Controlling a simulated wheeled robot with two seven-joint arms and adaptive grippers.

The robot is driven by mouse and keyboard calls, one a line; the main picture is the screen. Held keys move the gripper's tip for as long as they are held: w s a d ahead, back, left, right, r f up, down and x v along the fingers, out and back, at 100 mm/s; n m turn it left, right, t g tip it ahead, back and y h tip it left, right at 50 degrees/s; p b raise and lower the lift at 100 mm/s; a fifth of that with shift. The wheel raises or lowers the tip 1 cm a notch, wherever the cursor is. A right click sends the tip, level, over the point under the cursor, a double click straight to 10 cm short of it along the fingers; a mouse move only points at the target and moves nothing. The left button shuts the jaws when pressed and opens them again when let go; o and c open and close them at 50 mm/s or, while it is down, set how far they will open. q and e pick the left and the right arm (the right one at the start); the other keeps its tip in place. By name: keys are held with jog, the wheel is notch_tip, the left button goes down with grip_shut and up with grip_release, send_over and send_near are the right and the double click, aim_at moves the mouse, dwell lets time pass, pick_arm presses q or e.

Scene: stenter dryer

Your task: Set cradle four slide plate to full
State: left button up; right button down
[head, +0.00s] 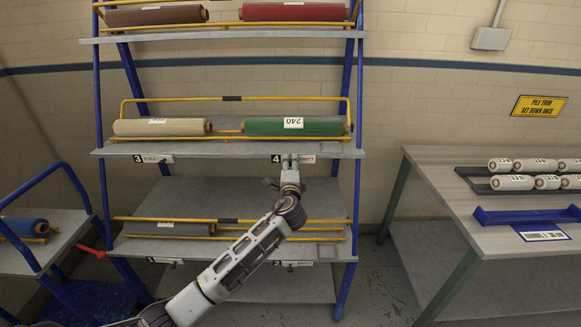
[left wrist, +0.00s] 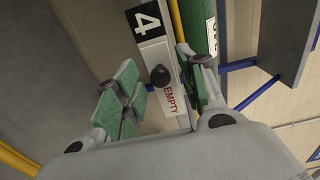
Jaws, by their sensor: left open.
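Cradle four's slide plate (head: 307,158) is on the front edge of the middle shelf, beside the black "4" tag (head: 276,158). In the left wrist view the plate (left wrist: 180,108) shows red "EMPTY" lettering and a round black knob (left wrist: 160,76). My left gripper (head: 290,164) is open in front of the plate. In the left wrist view its green-padded fingers are on either side of the knob; I cannot tell whether they touch it. A green roll (head: 260,126) labelled "240" lies in cradle four above. My right gripper is not in view.
A bench (head: 436,177) with white rolls stands at the right, a cart (head: 62,218) at the left.

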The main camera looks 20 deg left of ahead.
pick_arm(q)
jog(key=shift+c, duration=0.5)
grip_shut()
